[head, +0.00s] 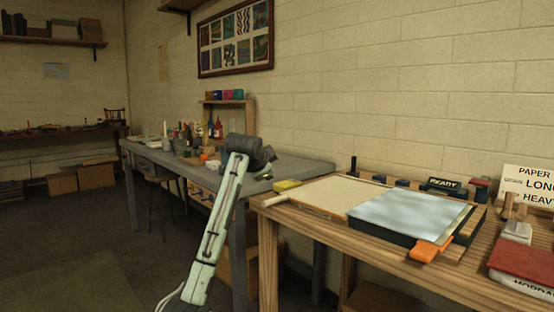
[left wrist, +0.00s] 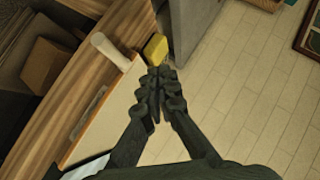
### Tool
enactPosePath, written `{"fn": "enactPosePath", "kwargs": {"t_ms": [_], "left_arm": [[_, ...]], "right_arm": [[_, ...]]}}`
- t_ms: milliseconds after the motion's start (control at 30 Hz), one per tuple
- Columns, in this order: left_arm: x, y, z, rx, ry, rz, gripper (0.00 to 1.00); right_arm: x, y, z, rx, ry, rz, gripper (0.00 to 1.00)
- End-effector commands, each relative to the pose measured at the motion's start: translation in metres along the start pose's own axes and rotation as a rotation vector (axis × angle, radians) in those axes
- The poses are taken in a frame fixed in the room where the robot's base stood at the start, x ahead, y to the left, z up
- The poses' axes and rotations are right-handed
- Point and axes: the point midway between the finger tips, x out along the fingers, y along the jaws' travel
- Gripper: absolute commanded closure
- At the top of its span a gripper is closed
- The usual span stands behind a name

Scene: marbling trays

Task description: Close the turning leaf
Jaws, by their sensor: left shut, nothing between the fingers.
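The turning leaf appears to be the flat cream panel (head: 325,193) lying open on the wooden bench, left of a tray with a pale blue sheet (head: 405,212). A pale rounded handle (head: 275,200) sticks out at its left end. In the left wrist view the handle (left wrist: 108,50) and the cream panel (left wrist: 108,118) lie left of my fingers. My left gripper (head: 266,173) is shut and empty, above and behind the handle, near a yellow block (head: 287,185). Its fingertips (left wrist: 158,72) point toward that yellow block (left wrist: 156,47). My right gripper is not in view.
An orange clamp-like piece (head: 430,250) sits at the tray's front edge. A dark READY block (head: 443,185) stands behind the tray. A red-topped package (head: 522,257) and a paper sign (head: 530,185) are at the right. A grey table (head: 300,168) with bottles stands beyond.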

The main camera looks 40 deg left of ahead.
Motion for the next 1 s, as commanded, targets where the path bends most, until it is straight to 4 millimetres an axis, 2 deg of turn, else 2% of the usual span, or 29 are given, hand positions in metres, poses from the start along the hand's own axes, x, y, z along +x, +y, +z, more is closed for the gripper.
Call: {"fn": "enactPosePath", "kwargs": {"t_ms": [100,400,1000], "left_arm": [[0.013,0.011,0.014,0.002,-0.003,0.002,1.00],[0.032,0.028,0.032,0.001,-0.001,0.000,1.00],[0.037,0.034,0.036,0.000,0.000,-0.001,1.00]], "right_arm": [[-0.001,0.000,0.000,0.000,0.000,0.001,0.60],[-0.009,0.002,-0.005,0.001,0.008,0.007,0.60],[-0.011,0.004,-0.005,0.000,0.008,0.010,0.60]]}}
